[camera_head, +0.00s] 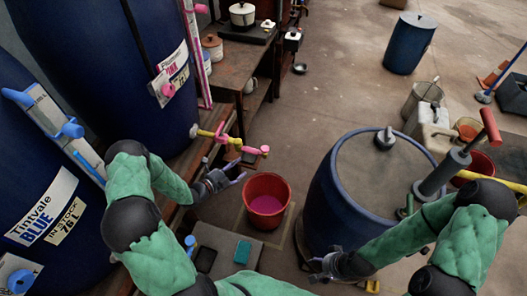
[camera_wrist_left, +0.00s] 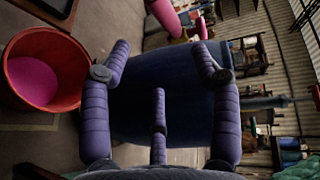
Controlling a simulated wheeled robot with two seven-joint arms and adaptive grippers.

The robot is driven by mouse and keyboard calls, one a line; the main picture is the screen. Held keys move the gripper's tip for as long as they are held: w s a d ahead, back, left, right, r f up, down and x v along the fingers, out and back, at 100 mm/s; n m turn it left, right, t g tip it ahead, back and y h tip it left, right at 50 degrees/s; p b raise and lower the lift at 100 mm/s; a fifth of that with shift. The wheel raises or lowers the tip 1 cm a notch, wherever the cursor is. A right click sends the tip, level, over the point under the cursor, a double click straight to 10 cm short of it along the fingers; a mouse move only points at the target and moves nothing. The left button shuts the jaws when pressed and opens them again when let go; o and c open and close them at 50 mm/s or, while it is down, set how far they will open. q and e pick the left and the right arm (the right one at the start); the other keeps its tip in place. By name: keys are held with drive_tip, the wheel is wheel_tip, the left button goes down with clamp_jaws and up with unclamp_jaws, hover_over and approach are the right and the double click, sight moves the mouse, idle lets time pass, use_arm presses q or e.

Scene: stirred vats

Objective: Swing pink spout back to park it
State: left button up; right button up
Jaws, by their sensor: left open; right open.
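The pink spout (camera_head: 243,147) sticks out from a yellow pipe on the blue vat labelled PINK (camera_head: 115,60). Its outer end is above and a little left of a red bucket (camera_head: 267,208) holding pink liquid. Pink parts (camera_wrist_left: 166,16) show at the top of the left wrist view, and the bucket (camera_wrist_left: 30,100) is at its left. My left gripper (camera_head: 228,173) is open and empty, just below the spout and left of the bucket, apart from both. My right gripper (camera_head: 322,266) is open in front of the grey-topped blue drum, low in the head view.
The blue drum (camera_head: 375,170), with a pump and red handle (camera_head: 489,126), stands right of the bucket. The blue Tintvale vat (camera_head: 35,185) is at the left. A workbench (camera_head: 235,65) with pots is behind. Floor (camera_head: 330,90) between bench and drum is clear.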

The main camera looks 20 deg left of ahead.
sight(251, 152)
use_arm(q)
drive_tip(key=shift+n+t+y, duration=0.3)
drive_tip(key=shift+n, duration=0.1)
drive_tip(key=shift+w+a+b+x, duration=0.15)
drive_tip(key=shift+b+x, duration=0.4)
drive_tip(key=shift+x, duration=1.3)
drive_tip(key=shift+w+a+b+x, duration=0.1)
drive_tip(key=shift+a+b+x, duration=0.35)
drive_tip(key=shift+x, duration=1.4)
drive_tip(key=shift+a+b+x, duration=0.1)
drive_tip(key=shift+b+x, duration=0.6)
drive_tip(key=shift+x, duration=1.15)
drive_tip(key=shift+r, duration=0.2)
